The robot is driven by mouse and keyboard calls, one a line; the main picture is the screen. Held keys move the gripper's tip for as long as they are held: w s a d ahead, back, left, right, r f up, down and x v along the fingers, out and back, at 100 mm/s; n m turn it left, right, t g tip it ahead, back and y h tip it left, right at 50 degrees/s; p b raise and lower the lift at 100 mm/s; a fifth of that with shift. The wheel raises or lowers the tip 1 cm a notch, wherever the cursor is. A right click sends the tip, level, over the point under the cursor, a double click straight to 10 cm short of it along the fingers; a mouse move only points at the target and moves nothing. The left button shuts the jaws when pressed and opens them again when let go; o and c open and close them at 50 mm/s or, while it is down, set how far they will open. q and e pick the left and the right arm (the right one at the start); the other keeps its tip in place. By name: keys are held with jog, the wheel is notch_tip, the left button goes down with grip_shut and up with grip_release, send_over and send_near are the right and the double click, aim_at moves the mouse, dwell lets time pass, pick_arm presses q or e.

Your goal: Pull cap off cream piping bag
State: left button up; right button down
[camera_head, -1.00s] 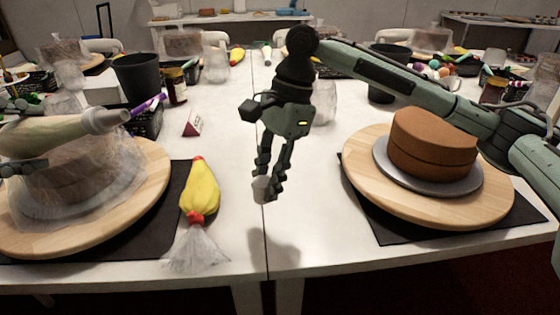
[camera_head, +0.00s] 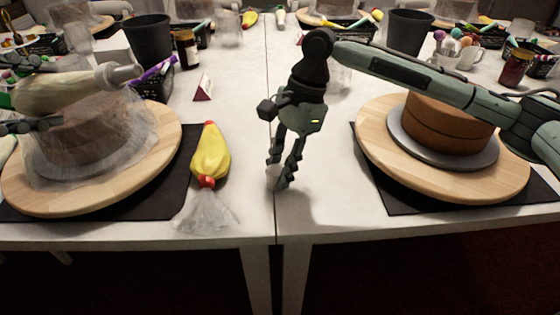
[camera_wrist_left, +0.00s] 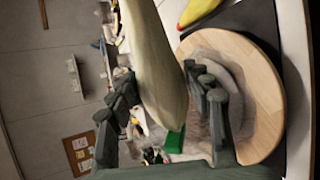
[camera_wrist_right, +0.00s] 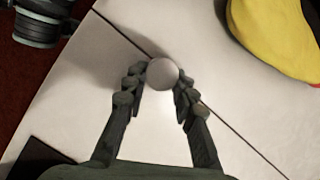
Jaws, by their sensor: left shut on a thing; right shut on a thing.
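The cream piping bag (camera_head: 60,92) is held level over the left cake, its bare grey nozzle (camera_head: 119,74) pointing right. My left gripper (camera_head: 32,95) is shut around the bag's body; the left wrist view also shows the bag (camera_wrist_left: 157,60) between the fingers. My right gripper (camera_head: 283,181) points down near the table seam, well right of the nozzle. It is shut on a small whitish cap (camera_head: 272,176), round in the right wrist view (camera_wrist_right: 162,72). The cap is low, close to the tabletop; I cannot tell whether it touches.
A yellow piping bag (camera_head: 211,155) with a red tie lies left of my right gripper. A plastic-wrapped cake (camera_head: 85,140) stands on the left turntable (camera_head: 150,165). A brown cake (camera_head: 445,125) stands on the right turntable (camera_head: 385,140). The white table between them is mostly clear.

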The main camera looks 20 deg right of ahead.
jog(key=shift+f, duration=0.2)
dwell(0.5)
jog(key=c, duration=1.2)
grip_release()
jog(key=shift+o, duration=0.2)
jog(key=shift+r, duration=3.05)
